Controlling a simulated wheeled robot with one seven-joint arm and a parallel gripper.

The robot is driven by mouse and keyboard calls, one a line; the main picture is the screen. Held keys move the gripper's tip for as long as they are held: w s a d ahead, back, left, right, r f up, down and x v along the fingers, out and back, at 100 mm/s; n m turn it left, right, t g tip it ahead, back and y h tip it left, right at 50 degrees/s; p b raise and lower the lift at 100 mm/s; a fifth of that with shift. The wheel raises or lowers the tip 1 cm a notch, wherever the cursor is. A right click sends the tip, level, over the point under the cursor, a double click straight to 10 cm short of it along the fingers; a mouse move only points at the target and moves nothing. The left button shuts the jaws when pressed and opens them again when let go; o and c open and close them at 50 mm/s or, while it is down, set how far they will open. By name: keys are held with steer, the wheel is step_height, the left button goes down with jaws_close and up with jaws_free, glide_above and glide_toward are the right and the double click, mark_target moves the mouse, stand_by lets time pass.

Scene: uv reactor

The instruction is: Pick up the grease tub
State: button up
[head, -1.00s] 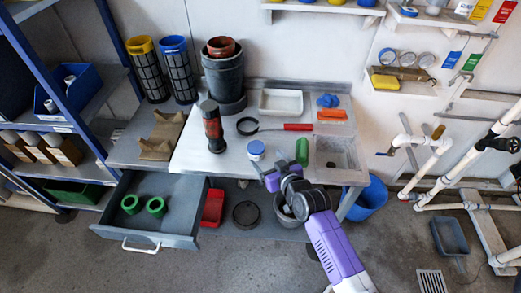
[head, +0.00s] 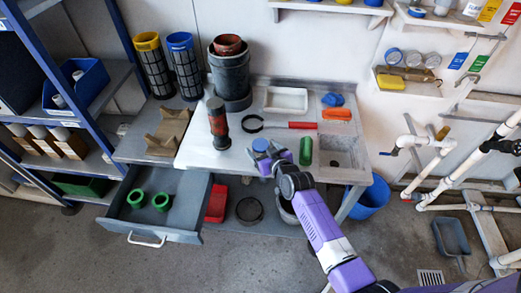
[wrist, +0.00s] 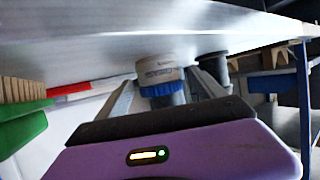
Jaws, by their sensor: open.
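The grease tub, a small white tub with a blue lid (head: 260,145), stands on the light workbench. My gripper (head: 263,166) is at the tub on its near side and hides its lower part in the head view. In the wrist view, which is turned upside down, the white body and blue lid of the tub (wrist: 160,82) show between the two fingers of my gripper (wrist: 165,95). The fingers are apart, one on each side of the tub. I cannot tell whether either finger touches it.
A green object (head: 306,150) stands close right of the tub. An open drawer (head: 160,215) juts out at the lower left.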

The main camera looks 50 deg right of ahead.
steer(key=c, duration=1.5)
